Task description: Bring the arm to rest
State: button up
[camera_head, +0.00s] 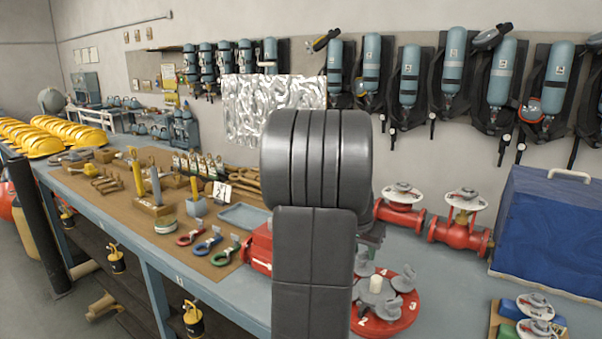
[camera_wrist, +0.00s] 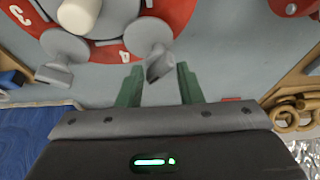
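My arm, dark grey, fills the middle of the head view and hides most of my gripper there. In the wrist view my gripper (camera_wrist: 158,82) shows two green fingers standing apart with a gap between them. A grey fitting (camera_wrist: 150,36) on the red numbered disc (camera_wrist: 184,12) reaches toward this gap; I cannot tell how far below the fingers it lies, but neither finger visibly presses on it. In the head view the red disc (camera_head: 378,325) lies on the bench in front of my arm, with grey fittings and a pale post on it.
The blue-grey bench (camera_head: 455,270) carries red valves (camera_head: 462,236) and a blue covered box (camera_head: 550,232) on the right. A brown mat (camera_head: 120,190) with tools and colored carabiners is on the left. Yellow helmets (camera_head: 40,145) stand further left. Breathing sets (camera_head: 452,70) hang on the wall.

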jog(key=shift+d+r+n+t+y+p, duration=0.15)
jog(key=shift+n+t+y+p, duration=0.25)
jog(key=shift+n+p, duration=0.9)
jog(key=shift+s+r+n, duration=0.1)
jog(key=shift+r+n, duration=0.1)
jog(key=shift+n, duration=0.1)
jog(key=b+v, duration=0.1)
jog(key=v, duration=0.9)
jog(key=shift+b, duration=0.4)
